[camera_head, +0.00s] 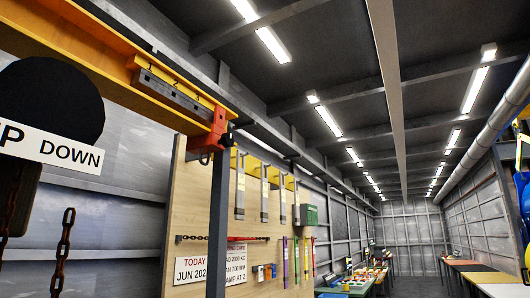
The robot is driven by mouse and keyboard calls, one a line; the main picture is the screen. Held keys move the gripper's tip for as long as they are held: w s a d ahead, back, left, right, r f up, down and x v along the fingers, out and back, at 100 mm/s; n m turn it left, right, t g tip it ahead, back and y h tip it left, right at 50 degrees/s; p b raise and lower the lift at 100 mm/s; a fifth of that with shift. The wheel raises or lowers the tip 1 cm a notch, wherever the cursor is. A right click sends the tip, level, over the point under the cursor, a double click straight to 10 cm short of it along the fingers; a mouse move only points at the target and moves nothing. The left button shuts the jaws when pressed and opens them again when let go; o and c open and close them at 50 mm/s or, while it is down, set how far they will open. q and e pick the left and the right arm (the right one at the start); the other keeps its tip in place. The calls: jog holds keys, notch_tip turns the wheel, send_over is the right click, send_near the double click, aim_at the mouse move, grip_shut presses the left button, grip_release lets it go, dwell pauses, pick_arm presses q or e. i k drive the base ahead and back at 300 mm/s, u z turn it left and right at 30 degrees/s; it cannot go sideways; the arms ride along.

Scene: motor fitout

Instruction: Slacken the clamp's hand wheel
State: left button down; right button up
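A shackle-like ring hangs below the clamp. A large black disc (50,88) stands at the far left, partly covered by a sign (50,148) reading "DOWN", cut off at the left edge. Neither of my grippers is in view.
Rusty chains (62,250) hang at lower left. A grey post (218,230) stands before a wooden tool board (185,225) with hanging tools and text signs. Tables (470,268) line the right side. A blue and yellow object (523,190) is cut off at the right edge.

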aim_at(227, 140)
jog(key=z, duration=0.3)
jog(key=i, duration=1.1)
jog(key=u, duration=1.05)
